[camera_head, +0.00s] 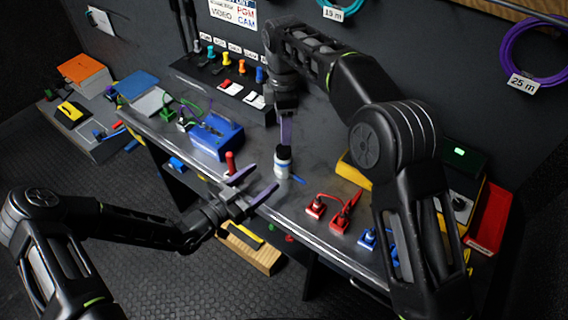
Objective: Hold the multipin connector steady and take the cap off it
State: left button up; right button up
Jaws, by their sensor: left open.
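A small upright cylinder, which looks like the multipin connector (283,168), stands on the grey bench near its front edge. Its body is pale with a dark band, and its black top, which looks like the cap (283,151), is on it. My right gripper (286,138) points down from above with its purple fingers right over the black top. The fingers show edge-on, so I cannot tell their gap or whether they touch the cap. My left gripper (254,187) is open and empty at the bench's front edge, left of and nearer than the connector, its fingers pointing toward the right.
A blue box (216,137) and a red upright piece (230,163) stand to the left. Red connectors (340,220) and a blue one (368,238) lie to the right. A rack of coloured plugs (227,83) is behind. My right arm hides part of the bench's right side.

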aim_at(277, 166)
pick_arm(q)
jog(key=x, duration=0.7)
jog(key=shift+d, duration=0.1)
jog(key=shift+c, duration=0.4)
grip_shut()
dwell(0.3)
